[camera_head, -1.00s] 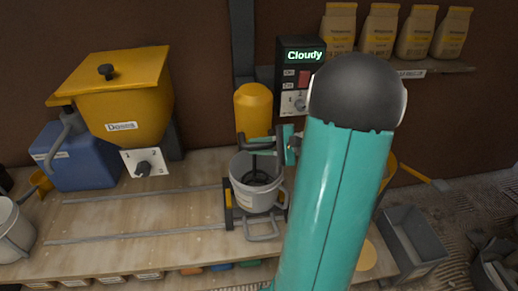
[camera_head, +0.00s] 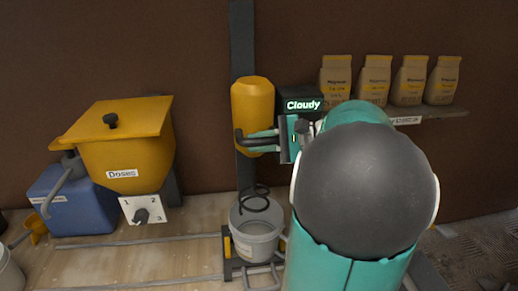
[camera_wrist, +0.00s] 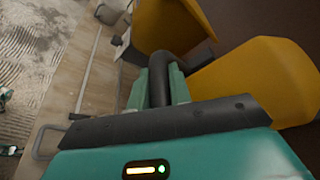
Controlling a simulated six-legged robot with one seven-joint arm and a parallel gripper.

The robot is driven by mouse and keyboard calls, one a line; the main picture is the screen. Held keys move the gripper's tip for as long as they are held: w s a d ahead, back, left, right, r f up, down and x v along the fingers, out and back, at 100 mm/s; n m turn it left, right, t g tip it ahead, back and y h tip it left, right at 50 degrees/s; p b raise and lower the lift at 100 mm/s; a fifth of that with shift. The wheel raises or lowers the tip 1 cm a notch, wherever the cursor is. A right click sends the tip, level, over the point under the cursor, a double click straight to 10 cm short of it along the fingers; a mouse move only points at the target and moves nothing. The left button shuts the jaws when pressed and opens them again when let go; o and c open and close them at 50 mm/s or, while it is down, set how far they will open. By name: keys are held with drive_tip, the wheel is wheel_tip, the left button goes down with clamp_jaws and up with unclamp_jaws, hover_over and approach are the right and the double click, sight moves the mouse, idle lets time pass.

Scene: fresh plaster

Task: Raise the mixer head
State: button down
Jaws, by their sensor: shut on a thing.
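The yellow mixer head (camera_head: 252,105) sits on a dark upright post (camera_head: 243,45), above a grey bucket (camera_head: 256,238). Its dark handle (camera_head: 241,138) sticks out at the front. My gripper (camera_head: 264,141) is shut on the handle. The wrist view shows the dark bar (camera_wrist: 160,80) between my two teal fingers, with the yellow head (camera_wrist: 258,78) to the right. The dark coiled whisk (camera_head: 252,197) is at the bucket's mouth, with its upper part above the rim. My arm hides the right side of the bench.
A yellow hopper (camera_head: 122,150) with a dial plate (camera_head: 142,211) and a blue container (camera_head: 72,203) stand left. Several bags (camera_head: 373,80) stand on a shelf. Rails (camera_head: 140,243) run along the bench.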

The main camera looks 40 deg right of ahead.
drive_tip(key=shift+d+r, duration=0.1)
drive_tip(key=shift+r, duration=0.25)
drive_tip(key=c, duration=1.3)
unclamp_jaws()
drive_tip(key=shift+r, duration=0.1)
drive_tip(key=shift+f, duration=0.2)
drive_tip(key=v, duration=1.3)
drive_tip(key=shift+s+d, duration=0.2)
drive_tip(key=shift+s, duration=0.15)
